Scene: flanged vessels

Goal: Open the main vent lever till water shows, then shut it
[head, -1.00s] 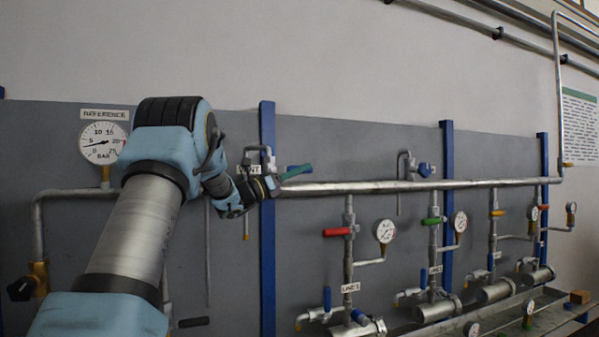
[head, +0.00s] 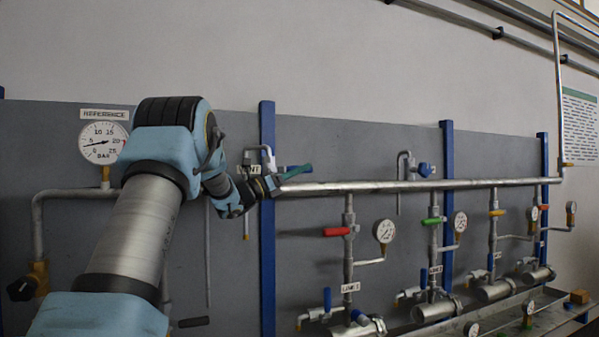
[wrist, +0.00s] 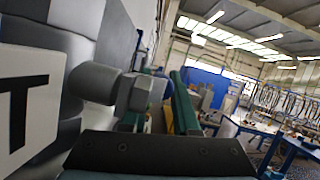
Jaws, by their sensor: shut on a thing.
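My gripper (head: 290,176) is at the left end of the silver header pipe, beside the partly hidden VENT label (head: 249,169). Its teal fingers are shut on the vent lever (head: 306,167), of which only a short blue part shows behind them. In the wrist view, a teal finger (wrist: 184,105) stands to the right of a grey valve body (wrist: 138,92); the grip itself is hidden. The vent's thin outlet tube (head: 246,225) hangs down to the left of the blue post. I see no water at its end.
A reference gauge (head: 103,142) is at the left. The header pipe (head: 400,187) runs right above branches with red (head: 337,232), green and yellow levers and small gauges. Blue posts (head: 267,220) stand against the grey panel. Another vent-like tube with a blue lever (head: 425,170) is farther right.

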